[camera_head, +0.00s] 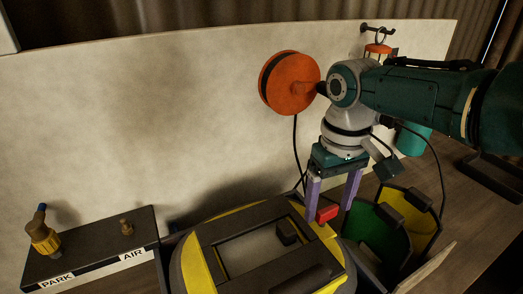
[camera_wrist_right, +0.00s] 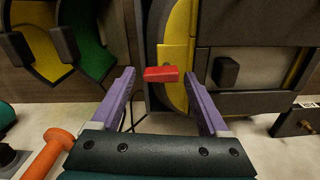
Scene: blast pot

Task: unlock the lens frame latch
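The red lens frame latch (camera_head: 327,214) is a small block at the right side of the dark lens frame (camera_head: 218,232), which lies on a yellow and black body (camera_head: 195,272). The frame surrounds a pale window (camera_head: 252,252) with a black block (camera_head: 287,232) near it. My right gripper (camera_head: 330,205) points down with its purple fingers apart, one on each side of the latch. In the right wrist view the latch (camera_wrist_right: 161,74) lies between the open fingertips (camera_wrist_right: 160,75), with a small gap visible on both sides. My left gripper is not in view.
A dark panel labelled PARK and AIR (camera_head: 92,249) stands at left with a yellow fitting (camera_head: 43,238). Yellow and green curved parts (camera_head: 385,237) stand close at right. An orange disc (camera_head: 290,83) and a hanging lantern (camera_head: 379,50) are on the pale back wall (camera_head: 150,120).

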